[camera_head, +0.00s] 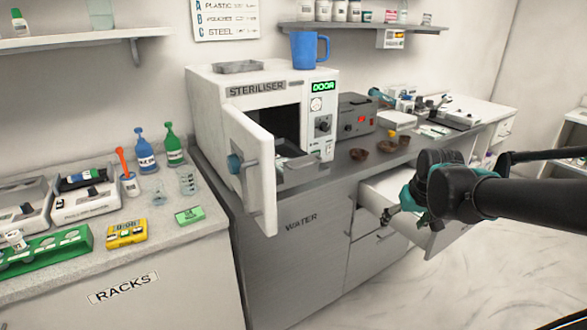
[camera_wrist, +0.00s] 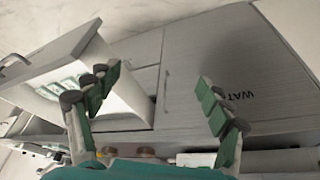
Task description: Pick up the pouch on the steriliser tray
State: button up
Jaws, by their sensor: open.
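The white steriliser (camera_head: 205,105) stands on the counter with its door (camera_head: 247,165) swung open. A grey tray (camera_head: 297,176) sticks out of its dark chamber. A small pale item (camera_head: 298,161) lies on that tray; it may be the pouch, but it is too small to tell. Another shallow metal tray (camera_head: 238,67) sits on top of the steriliser. My gripper (camera_head: 389,212) is to the right of the steriliser and lower, in front of the cabinets and near an open drawer. In the wrist view my gripper (camera_wrist: 155,85) is open, with nothing between its fingers.
The open drawer (camera_head: 372,193) juts out below the counter; it also shows in the wrist view (camera_wrist: 120,85). A blue mug (camera_head: 305,48) stands on the steriliser. Brown bowls (camera_head: 387,146) and a grey box (camera_head: 357,115) are right of it. The floor in front is clear.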

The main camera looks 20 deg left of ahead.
jog(key=a+r+n+g+y, duration=0.15)
jog(key=a+r+n, duration=0.55)
jog(key=a+r, duration=2)
send_near(280, 163)
jog(key=shift+y, duration=0.35)
jog(key=s+d, duration=0.1)
jog(key=s+d+f, duration=0.1)
jog(key=d, duration=0.1)
jog(key=s+d, duration=0.1)
jog(key=d, duration=0.1)
jog(key=shift+f, duration=0.4)
jog(key=shift+x, duration=3.3)
jog(key=shift+w+d, duration=0.1)
jog(key=shift+d, duration=0.05)
jog(key=shift+c, duration=0.2)
jog(key=c, duration=1.1)
jog(key=shift+o, duration=0.2)
